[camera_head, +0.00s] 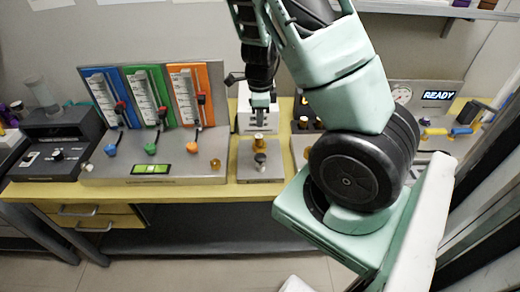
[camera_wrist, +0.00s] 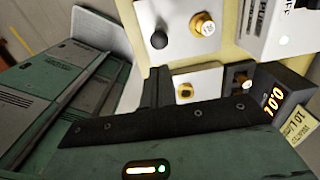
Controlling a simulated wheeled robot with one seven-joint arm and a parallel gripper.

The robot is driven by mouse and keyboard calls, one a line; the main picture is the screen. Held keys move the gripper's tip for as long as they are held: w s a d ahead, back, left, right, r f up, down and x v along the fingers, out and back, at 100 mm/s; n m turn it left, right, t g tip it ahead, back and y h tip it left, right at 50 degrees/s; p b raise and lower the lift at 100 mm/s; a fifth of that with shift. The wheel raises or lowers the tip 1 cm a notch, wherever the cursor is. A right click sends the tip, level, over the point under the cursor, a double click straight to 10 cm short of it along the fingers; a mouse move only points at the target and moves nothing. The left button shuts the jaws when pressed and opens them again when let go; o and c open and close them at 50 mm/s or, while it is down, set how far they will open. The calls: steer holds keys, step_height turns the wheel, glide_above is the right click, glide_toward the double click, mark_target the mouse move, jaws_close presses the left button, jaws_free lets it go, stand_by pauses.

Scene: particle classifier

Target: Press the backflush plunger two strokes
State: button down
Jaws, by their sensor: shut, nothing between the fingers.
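A small grey panel (camera_head: 262,172) near the middle of the bench carries a brass-topped knob (camera_head: 259,138) and a dark-stemmed silver knob (camera_head: 260,158) in front of it. I cannot read a label that says which is the backflush plunger. My gripper (camera_head: 260,106) points down above and behind the brass-topped knob, apart from it in the head view. It is shut and empty. In the wrist view, the dark fingers (camera_wrist: 156,88) show near a pale plate with a gold round knob (camera_wrist: 203,25) and a black knob (camera_wrist: 158,40).
A white box (camera_head: 244,122) stands behind my gripper. To the left are blue, green and orange gauge panels (camera_head: 147,92) with levers. To the right are dark sockets with brass tops (camera_head: 303,122) and a READY display (camera_head: 438,95). My arm covers part of the bench.

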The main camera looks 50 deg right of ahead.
mark_target(260, 156)
step_height(260, 156, down, 13)
steer(key=shift+b, duration=1.1)
step_height(260, 156, down, 3)
steer(key=b, duration=0.3)
steer(key=shift+a, duration=0.1)
steer(key=shift+r, duration=0.1)
steer(key=shift+s, duration=0.1)
steer(key=shift+r+p, duration=0.6)
steer(key=shift+p, duration=0.15)
step_height(260, 156, up, 13)
steer(key=p, duration=0.4)
